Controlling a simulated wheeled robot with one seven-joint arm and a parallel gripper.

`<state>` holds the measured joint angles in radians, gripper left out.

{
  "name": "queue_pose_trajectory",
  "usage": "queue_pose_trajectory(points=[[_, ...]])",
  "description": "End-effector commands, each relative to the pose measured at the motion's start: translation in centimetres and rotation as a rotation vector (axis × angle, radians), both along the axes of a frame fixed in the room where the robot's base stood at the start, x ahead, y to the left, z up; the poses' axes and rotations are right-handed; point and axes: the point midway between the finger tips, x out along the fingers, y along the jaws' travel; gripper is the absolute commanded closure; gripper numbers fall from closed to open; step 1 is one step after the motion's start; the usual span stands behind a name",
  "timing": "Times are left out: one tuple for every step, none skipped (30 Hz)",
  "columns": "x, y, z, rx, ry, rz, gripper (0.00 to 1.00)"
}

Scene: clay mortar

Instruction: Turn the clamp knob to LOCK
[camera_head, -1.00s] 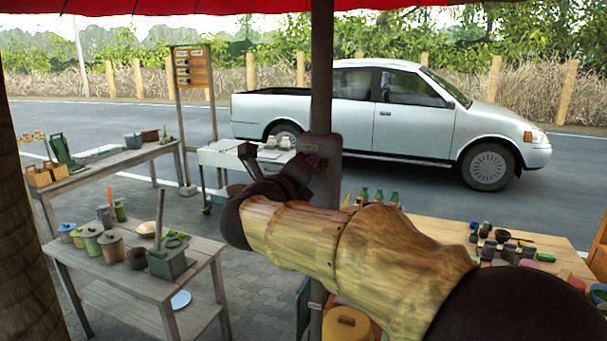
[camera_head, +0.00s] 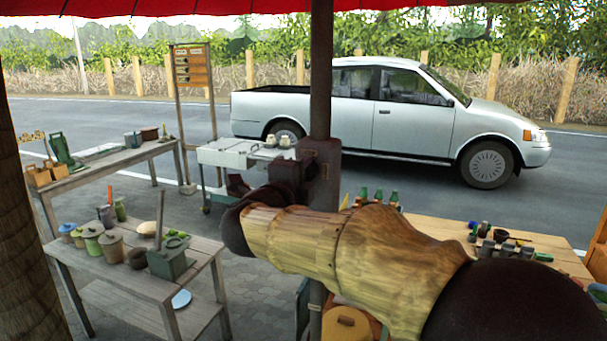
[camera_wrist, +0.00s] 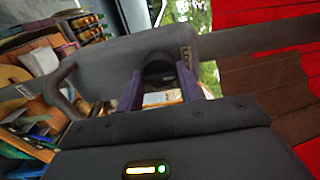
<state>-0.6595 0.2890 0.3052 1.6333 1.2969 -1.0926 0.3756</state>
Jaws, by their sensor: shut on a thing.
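The clamp is a dark maroon box (camera_head: 326,158) on the front post. In the wrist view its grey plate (camera_wrist: 110,62) lies across the picture, with small lettering near its right end that looks like LOCK and another label at the far left. The dark round knob (camera_wrist: 158,68) stands at the plate's lower edge. My gripper (camera_wrist: 160,88) has its two purple-grey fingers on either side of the knob, shut on it. In the head view my gripper (camera_head: 300,172) is against the clamp's left side, and the knob is hidden there. The knob's exact setting cannot be read.
The post (camera_head: 321,70) stands upright in front of me. A wooden table (camera_head: 150,270) with pots is at the left, and another table (camera_head: 440,232) with bottles and small parts is at the right. A white pickup (camera_head: 415,115) is beyond on the road.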

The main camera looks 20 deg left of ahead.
Motion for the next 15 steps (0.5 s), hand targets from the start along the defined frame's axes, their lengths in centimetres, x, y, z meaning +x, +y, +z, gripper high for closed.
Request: queue_pose_trajectory(points=[[-0.03,0.09,-0.02,-0.007,0.001,0.003,0.86],[-0.03,0.09,-0.03,-0.009,0.001,0.003,0.86],[-0.03,0.09,-0.04,-0.011,0.001,0.003,0.86],[-0.03,0.09,-0.04,-0.011,0.001,0.002,0.86],[-0.03,0.09,-0.05,-0.012,0.001,0.002,0.86],[-0.03,0.09,-0.06,-0.012,0.001,0.002,0.86],[-0.03,0.09,-0.06,-0.011,0.001,0.002,0.86],[-0.02,0.09,-0.06,-0.011,0.001,0.002,0.86],[-0.03,0.09,-0.06,-0.011,0.001,0.002,0.86],[-0.02,0.08,-0.06,-0.011,0.001,0.002,0.86],[-0.02,0.08,-0.07,-0.011,0.002,0.002,0.86],[-0.02,0.08,-0.07,-0.011,0.002,0.002,0.86],[-0.02,0.08,-0.07,-0.011,0.002,0.002,0.57],[-0.02,0.08,-0.07,-0.010,0.002,0.002,0.52],[-0.02,0.08,-0.07,-0.010,0.002,0.002,0.44]])
